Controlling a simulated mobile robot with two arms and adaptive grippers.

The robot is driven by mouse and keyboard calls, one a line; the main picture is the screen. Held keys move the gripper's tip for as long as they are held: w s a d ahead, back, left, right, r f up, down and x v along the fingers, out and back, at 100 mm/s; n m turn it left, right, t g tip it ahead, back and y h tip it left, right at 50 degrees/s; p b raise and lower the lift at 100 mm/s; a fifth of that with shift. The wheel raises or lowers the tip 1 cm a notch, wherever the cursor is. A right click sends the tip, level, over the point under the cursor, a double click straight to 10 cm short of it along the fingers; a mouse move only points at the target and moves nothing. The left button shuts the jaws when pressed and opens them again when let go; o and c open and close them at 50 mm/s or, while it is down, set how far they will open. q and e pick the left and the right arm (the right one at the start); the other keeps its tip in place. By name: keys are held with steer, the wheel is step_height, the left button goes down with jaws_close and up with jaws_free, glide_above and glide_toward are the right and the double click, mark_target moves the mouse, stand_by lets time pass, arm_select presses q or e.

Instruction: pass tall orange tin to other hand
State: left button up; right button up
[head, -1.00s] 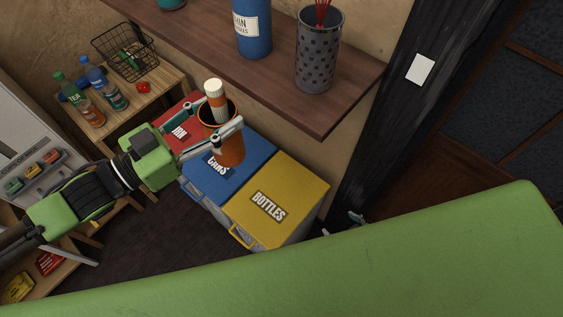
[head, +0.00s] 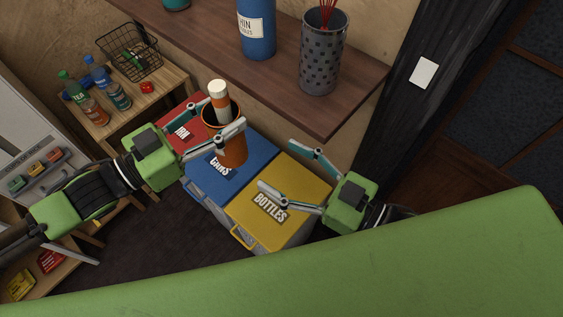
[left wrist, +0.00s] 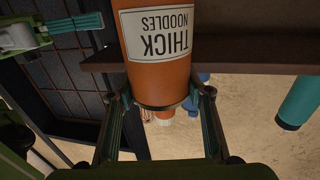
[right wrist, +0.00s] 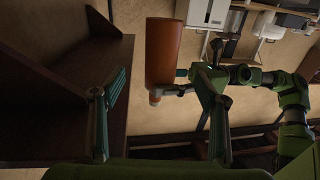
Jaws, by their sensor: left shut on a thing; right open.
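The tall orange tin (head: 234,152) is upright in the air above the bins in the head view. My left gripper (head: 226,118) is shut around it near its dark rim. An orange-and-white capped thing (head: 219,98) shows at its top, seemingly sticking out of it. The left wrist view shows the tin's white "THICK NOODLES" label (left wrist: 158,32). My right gripper (head: 277,165) is open and empty, right of the tin and apart from it, its fingers pointing towards it. In the right wrist view the tin (right wrist: 162,52) shows beyond the open fingers.
A brown shelf (head: 225,52) with a blue tin (head: 257,30) and a dotted grey holder (head: 322,60) overhangs close behind the grippers. Red, blue and yellow bins (head: 305,190) stand below. A small table (head: 170,85) with bottles and a wire basket stands at left.

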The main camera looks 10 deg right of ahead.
mark_target(242, 144)
steer(key=x, duration=1.2)
steer(key=shift+s+a+r, duration=0.15)
steer(key=shift+a+r, duration=0.05)
steer(key=shift+r, duration=0.2)
steer(key=c, duration=1.2)
arm_select(q)
steer(key=o, duration=1.5)
